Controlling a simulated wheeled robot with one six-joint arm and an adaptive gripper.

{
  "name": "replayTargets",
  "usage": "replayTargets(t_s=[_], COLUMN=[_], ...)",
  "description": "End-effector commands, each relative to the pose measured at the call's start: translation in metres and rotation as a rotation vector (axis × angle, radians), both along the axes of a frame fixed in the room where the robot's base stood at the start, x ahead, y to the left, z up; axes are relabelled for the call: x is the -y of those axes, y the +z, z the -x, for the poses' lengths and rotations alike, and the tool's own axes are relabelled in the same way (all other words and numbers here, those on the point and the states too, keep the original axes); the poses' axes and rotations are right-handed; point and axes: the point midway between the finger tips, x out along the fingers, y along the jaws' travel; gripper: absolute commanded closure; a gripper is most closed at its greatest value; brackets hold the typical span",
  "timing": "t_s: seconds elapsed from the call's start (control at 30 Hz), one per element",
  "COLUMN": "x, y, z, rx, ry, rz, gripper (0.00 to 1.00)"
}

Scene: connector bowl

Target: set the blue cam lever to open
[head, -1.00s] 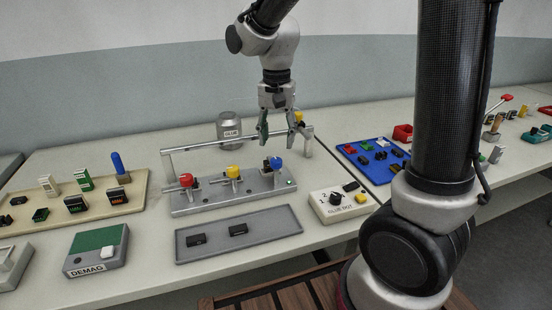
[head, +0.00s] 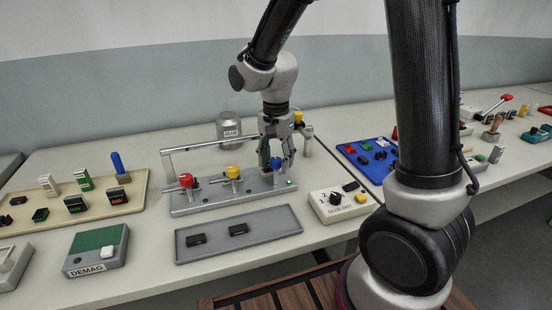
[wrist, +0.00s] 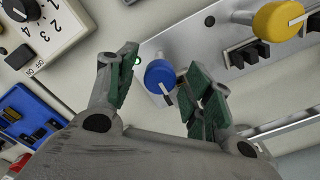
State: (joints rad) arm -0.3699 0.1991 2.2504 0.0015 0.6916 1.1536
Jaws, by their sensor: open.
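The blue cam lever (head: 275,163) is a round blue knob at the right end of the grey connector fixture (head: 232,200). In the wrist view the blue knob (wrist: 160,76) shows a pale pointer mark on its edge. My gripper (head: 277,160) is open over it, with the fingers pointing down. In the wrist view my gripper (wrist: 162,82) has its green-padded fingers on either side of the knob, with gaps showing. I cannot tell how deep the fingertips reach around it.
The yellow knob (head: 233,172) and red knob (head: 186,180) stand to the left on the same fixture. A metal rail (head: 215,145) runs behind them. A white dial box (head: 341,203) is at the right front, and a grey tray (head: 240,236) lies in front. A blue board (head: 367,154) is further right.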

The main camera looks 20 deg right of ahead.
Motion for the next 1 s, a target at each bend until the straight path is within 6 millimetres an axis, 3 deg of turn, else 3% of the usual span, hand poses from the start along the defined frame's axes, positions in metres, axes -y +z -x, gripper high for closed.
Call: replayTargets(t_s=[0.1,0.33,0.67,1.0], x=[0.0000,0.0000,0.0001,0.0002], y=[0.0002,0.0004,0.0005,0.0004], z=[0.0000,0.0000,-0.0001,-0.0005], rx=[0.000,0.000,0.000,0.000], ry=[0.000,0.000,0.029,0.233], rz=[0.000,0.000,0.000,0.001], gripper=[0.52,0.94,0.95,0.95])
